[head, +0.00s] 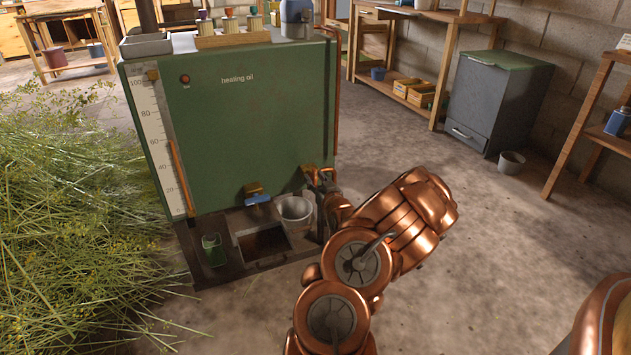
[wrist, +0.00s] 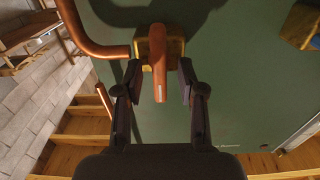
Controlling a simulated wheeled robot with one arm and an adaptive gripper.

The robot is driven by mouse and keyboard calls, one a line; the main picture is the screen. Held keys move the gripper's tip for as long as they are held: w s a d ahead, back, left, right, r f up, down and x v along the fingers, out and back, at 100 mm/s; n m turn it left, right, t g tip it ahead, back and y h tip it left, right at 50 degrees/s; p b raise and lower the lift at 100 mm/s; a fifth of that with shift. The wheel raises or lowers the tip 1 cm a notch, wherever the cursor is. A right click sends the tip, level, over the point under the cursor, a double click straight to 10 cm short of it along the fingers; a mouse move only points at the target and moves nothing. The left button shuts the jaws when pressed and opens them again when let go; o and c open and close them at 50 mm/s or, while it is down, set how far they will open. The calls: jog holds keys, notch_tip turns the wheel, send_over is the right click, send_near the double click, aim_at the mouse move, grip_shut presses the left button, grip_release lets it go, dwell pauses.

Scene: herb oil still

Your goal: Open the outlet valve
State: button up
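A valve with a copper-coloured lever (wrist: 158,78) and a brass body (wrist: 143,47) is on the green still (head: 250,110), near its lower right corner. The lever also shows small in the head view (head: 309,174), partly hidden by my arm. In the wrist view my gripper (wrist: 158,83) is open, one dark finger on each side of the lever, with gaps showing. A second brass fitting with a blue part (head: 256,194) is to the left of it on the still. The pictures do not label which valve is the outlet.
A pale bucket (head: 295,213) and a green glass vessel (head: 214,250) stand on the still's low front ledge. A copper pipe (wrist: 84,35) joins the valve body in the wrist view. Cut herbs (head: 70,200) heap at the left.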

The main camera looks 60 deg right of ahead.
grip_shut()
jog(key=shift+p, duration=0.4)
jog(key=shift+r+m+p, duration=0.15)
jog(key=shift+m+p, duration=0.55)
jog(key=m+p, duration=0.5)
jog(key=m, duration=0.2)
jog(key=m+p, duration=0.2)
jog(key=m, duration=0.3)
jog(key=f+m+p, duration=0.1)
jog(key=m+p, duration=0.2)
jog(key=m, duration=0.1)
jog(key=shift+s+d+f+m, duration=0.1)
jog(key=shift+s+d+m, duration=0.15)
jog(key=shift+m, duration=0.15)
